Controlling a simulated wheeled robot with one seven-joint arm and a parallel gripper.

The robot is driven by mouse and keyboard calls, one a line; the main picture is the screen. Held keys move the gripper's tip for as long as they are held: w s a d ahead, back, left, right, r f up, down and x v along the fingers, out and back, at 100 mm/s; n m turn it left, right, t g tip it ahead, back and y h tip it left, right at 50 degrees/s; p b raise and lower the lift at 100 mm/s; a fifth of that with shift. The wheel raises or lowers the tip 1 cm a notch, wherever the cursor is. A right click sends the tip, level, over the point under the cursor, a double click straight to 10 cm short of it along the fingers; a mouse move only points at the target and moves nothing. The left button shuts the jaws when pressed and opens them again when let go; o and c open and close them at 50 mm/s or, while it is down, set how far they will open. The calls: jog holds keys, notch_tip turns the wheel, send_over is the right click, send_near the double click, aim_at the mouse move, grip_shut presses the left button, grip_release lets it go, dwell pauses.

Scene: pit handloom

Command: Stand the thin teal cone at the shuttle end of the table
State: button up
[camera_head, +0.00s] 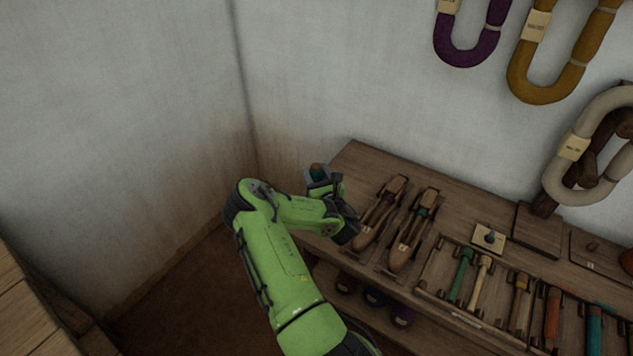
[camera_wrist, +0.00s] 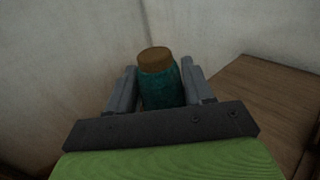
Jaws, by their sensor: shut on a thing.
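My gripper (camera_wrist: 158,88) is shut on a teal cone (camera_wrist: 162,95) with a brown top, which stands roughly upright between the two grey fingers. In the head view the gripper and the cone's top (camera_head: 317,168) show small at the far left end of the wooden table (camera_head: 365,160). The cone's base is hidden by the gripper, and I cannot tell whether it touches the table or is over it. Two wooden shuttles (camera_head: 379,216) lie on the table just right of my gripper.
A rack tray (camera_head: 430,272) with several coloured bobbins lies right of the shuttles. A small card with a knob (camera_head: 489,238) sits behind it. Dark balls (camera_head: 374,297) rest on a lower shelf. Yarn hanks (camera_head: 545,90) hang on the wall. Walls meet in a corner behind my gripper.

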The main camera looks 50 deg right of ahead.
jog(key=shift+f, duration=0.15)
jog(key=o, duration=1.3)
jog(key=shift+o, duration=0.2)
